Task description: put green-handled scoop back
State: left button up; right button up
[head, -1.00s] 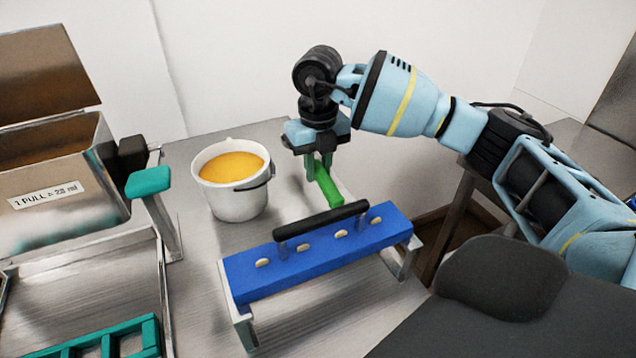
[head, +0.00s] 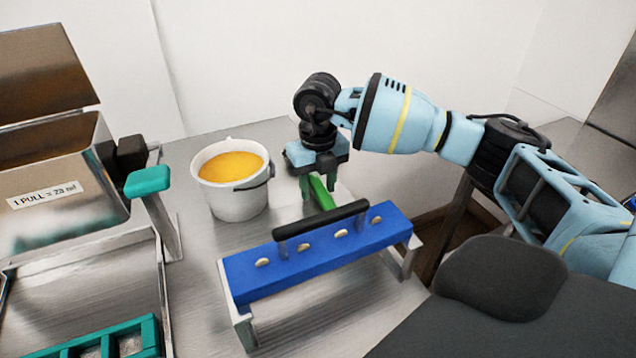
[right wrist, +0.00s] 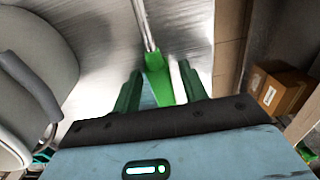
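The green-handled scoop (head: 321,193) shows as a bright green handle behind the blue holder, right of the white bucket. In the right wrist view its handle (right wrist: 158,80) joins a thin metal shaft; its far end is out of view. My right gripper (head: 319,188) points down over the handle. Its dark green fingers are apart, one on each side of the handle. The right wrist view shows the open fingers (right wrist: 161,88) with gaps beside the handle. My left gripper is not in view.
A white bucket (head: 235,203) of orange-yellow contents stands left of the gripper. A blue holder (head: 320,250) with a black handle stands in front. A metal dispenser (head: 60,190) with a teal lever is at left, above a teal rack (head: 150,335). Cardboard boxes (right wrist: 275,95) lie beyond the table edge.

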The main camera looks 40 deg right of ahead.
notch_tip(320, 180, up, 12)
jog(key=shift+r, duration=0.15)
dwell(0.6)
dwell(1.3)
